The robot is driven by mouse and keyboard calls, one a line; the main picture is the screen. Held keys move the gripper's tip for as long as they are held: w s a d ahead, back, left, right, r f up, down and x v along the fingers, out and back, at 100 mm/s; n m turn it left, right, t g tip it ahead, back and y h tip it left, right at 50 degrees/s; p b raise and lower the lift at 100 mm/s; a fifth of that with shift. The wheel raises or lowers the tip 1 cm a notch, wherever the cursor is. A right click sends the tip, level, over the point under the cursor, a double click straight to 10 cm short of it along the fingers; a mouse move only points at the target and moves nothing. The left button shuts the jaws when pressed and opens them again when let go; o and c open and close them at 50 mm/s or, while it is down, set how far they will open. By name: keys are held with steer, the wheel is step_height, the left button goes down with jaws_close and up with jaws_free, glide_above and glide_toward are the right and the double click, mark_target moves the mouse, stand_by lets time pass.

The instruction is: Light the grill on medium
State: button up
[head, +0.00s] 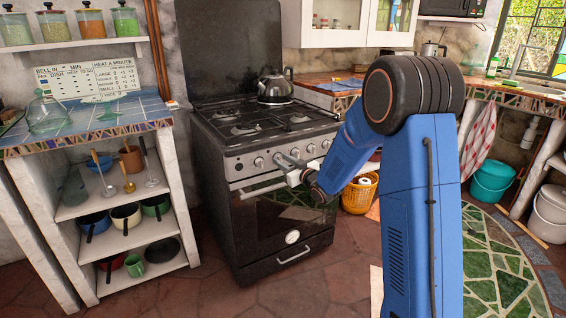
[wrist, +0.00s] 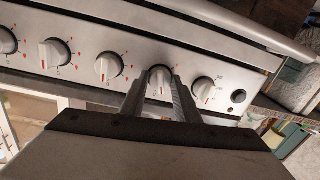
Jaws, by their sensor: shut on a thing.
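The grill's control is one of the white knobs on the silver front panel (head: 245,168) of the black cooker (head: 265,215); I cannot read which. My gripper (head: 280,157) reaches the panel from the right in the head view. In the wrist view my gripper (wrist: 159,80) has its two dark fingers on either side of a white knob (wrist: 160,84) and is shut on it. This knob lies between another white knob (wrist: 205,91) near the dark button and a further knob (wrist: 108,67). The fingers partly hide the held knob, so its setting is unclear.
The oven handle (head: 262,189) runs just below the knobs. A kettle (head: 275,87) stands on the hob (head: 240,120). A shelf unit (head: 187,210) with pots is on the left. A yellow basket (head: 358,196) stands right of the cooker, behind my arm. The floor in front is clear.

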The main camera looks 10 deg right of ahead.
steer(key=n, duration=0.4)
steer(key=shift+n, duration=0.3)
steer(key=n, duration=0.3)
steer(key=shift+h, duration=0.4)
steer(key=n, duration=0.4)
steer(key=shift+s+a+n, duration=0.1)
steer(key=shift+n, duration=0.2)
steer(key=shift+n+h, duration=0.4)
steer(key=shift+n, duration=1)
steer(key=o, duration=1)
steer(key=shift+o, duration=0.2)
steer(key=shift+r, duration=0.1)
